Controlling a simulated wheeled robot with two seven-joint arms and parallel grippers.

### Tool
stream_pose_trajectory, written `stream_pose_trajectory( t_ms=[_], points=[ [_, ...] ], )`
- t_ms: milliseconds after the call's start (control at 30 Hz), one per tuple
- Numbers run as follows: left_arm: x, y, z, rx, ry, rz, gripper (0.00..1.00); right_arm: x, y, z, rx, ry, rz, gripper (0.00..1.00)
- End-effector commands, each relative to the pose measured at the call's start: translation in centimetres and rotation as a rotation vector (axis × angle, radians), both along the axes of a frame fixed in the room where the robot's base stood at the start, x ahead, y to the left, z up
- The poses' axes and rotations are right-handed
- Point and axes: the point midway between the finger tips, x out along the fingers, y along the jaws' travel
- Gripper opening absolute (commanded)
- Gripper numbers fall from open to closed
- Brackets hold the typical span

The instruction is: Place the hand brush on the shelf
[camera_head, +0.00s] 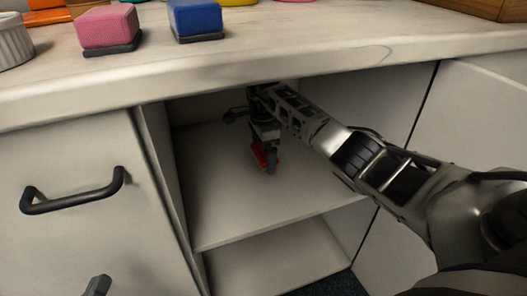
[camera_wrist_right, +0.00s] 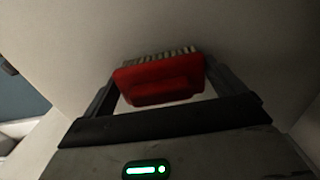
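The hand brush (camera_head: 259,156) is red and sits inside the open cabinet, at the tip of my right gripper (camera_head: 266,160). In the right wrist view the brush (camera_wrist_right: 160,80) lies between the two fingers of the right gripper (camera_wrist_right: 160,84), which appear closed on its ends. Its pale bristles point away from the gripper, towards a light surface. The shelf (camera_head: 225,215) is a light board in the cabinet, below the brush. I cannot tell whether the bristles touch it.
The countertop (camera_head: 240,58) overhangs the opening, close above my right arm. It holds a pink sponge (camera_head: 107,27), a blue sponge (camera_head: 195,18) and a white ramekin (camera_head: 14,42). A drawer with a black handle (camera_head: 72,200) is left. The shelf around the brush is clear.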

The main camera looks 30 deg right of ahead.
Motion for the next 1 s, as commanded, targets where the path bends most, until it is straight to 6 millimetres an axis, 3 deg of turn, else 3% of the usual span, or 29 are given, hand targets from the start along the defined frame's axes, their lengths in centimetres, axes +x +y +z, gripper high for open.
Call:
stream_pose_trajectory(
  t_ms=[267, 533, 700, 1000],
  points=[
    [0.0, 0.0, 0.3, 0.004, -0.002, 0.002, 0.0, 0.0, 0.0, 0.3, 0.0, 0.0, -0.001, 1.0],
    [0.3, 0.4, 0.9, 0.074, -0.007, 0.015, 0.0, 0.1, -0.1, 4.6, -0.003, -0.002, -0.001, 1.0],
    [0.0, 0.6, -0.3, 0.131, 0.021, 0.018, 0.0, 0.0, -0.1, 7.0, -0.001, -0.002, -0.002, 1.0],
    [-0.2, 0.8, -1.3, 0.172, 0.031, 0.012, 0.0, 0.0, 0.0, 7.9, 0.0, 0.001, -0.001, 1.0]
  ],
)
